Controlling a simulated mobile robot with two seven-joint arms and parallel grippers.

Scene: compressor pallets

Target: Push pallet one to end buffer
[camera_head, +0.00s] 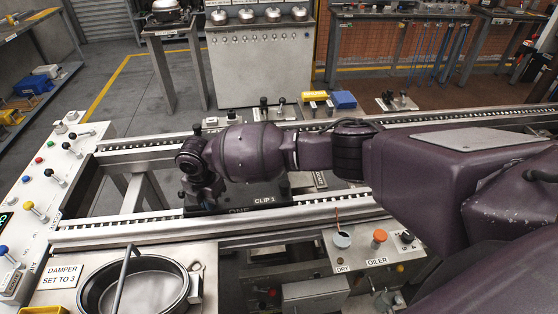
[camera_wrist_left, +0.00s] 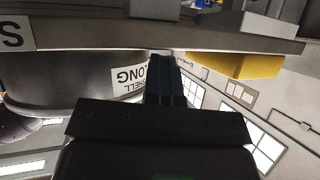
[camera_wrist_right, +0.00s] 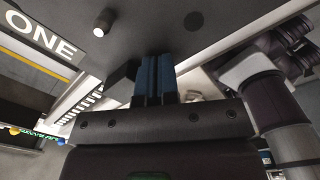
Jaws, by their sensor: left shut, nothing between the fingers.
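Pallet one (camera_head: 235,203) is a dark plate on the rail conveyor, marked ONE and CLIP 1, lying between the two rails; my right arm hides part of it. In the right wrist view its dark face with the white ONE lettering (camera_wrist_right: 40,38) fills the upper part. My right gripper (camera_wrist_right: 155,77) has its blue fingers together, empty, close to the pallet; I cannot tell whether they touch. In the head view its wrist is at the pallet's left end. My left gripper (camera_wrist_left: 166,75) is shut and empty, outside the head view. I cannot identify the end buffer.
The front rail (camera_head: 130,233) and back rail (camera_head: 150,155) run across. A control panel (camera_head: 45,190) with levers stands left. A round metal pan (camera_head: 135,285) and an oiler box (camera_head: 375,245) are in front. The left wrist view shows a dark round shell (camera_wrist_left: 70,75) beside the fingers.

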